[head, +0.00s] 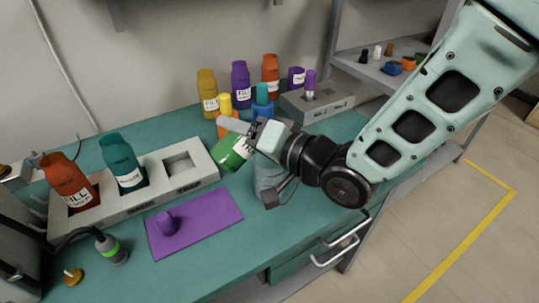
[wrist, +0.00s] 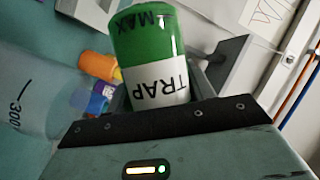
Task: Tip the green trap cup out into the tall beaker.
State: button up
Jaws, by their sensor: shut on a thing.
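My gripper (head: 242,136) is shut on the green trap cup (head: 232,154), which it holds tilted above the bench. In the wrist view the cup (wrist: 146,50) sits between the fingers, with its white TRAP label and MAX mark showing. Part of the cup is hidden by the fingers. The tall beaker (head: 268,183), grey and see-through, stands on the bench below and beside my gripper, partly covered by it. In the wrist view the beaker (wrist: 22,105) is at the left with a 300 mark, apart from the cup. The cup's contents are not visible.
A grey rack (head: 125,203) holds a red and a teal bottle and has an empty square socket (head: 182,165). A purple mat (head: 205,222) with a small purple piece lies in front. Several coloured bottles and a grey box (head: 318,108) stand at the back.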

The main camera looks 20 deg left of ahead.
jog(key=shift+w+d+r+m+y, duration=0.1)
jog(key=shift+w+r+m+y, duration=0.2)
jog(key=shift+m, duration=0.45)
jog(key=shift+s+d+r+m+y, duration=0.1)
jog(key=shift+m+y, duration=0.3)
jog(key=shift+m, duration=0.35)
dwell(0.6)
jog(key=shift+w+d+r+m+y, duration=0.15)
jog(key=shift+w+d+m+y, duration=0.15)
jog(key=shift+w+d+m, duration=0.35)
dwell(0.5)
jog(key=shift+w+d+r+m+t+y+b, duration=0.15)
jog(key=shift+m+t+y+b, duration=0.2)
jog(key=shift+m, duration=0.65)
jog(key=shift+w+r+m+t+y+b, duration=0.15)
jog(key=shift+m+t+b, duration=0.3)
jog(key=shift+m, duration=0.5)
jog(key=shift+w+d+m+t+y+b, duration=0.1)
jog(key=shift+w+m+t+y+b, duration=0.2)
jog(key=shift+m, duration=0.7)
dwell(1.1)
jog(key=shift+d+r+m+t, duration=0.1)
jog(key=shift+r+m+t, duration=0.3)
jog(key=shift+m, duration=0.2)
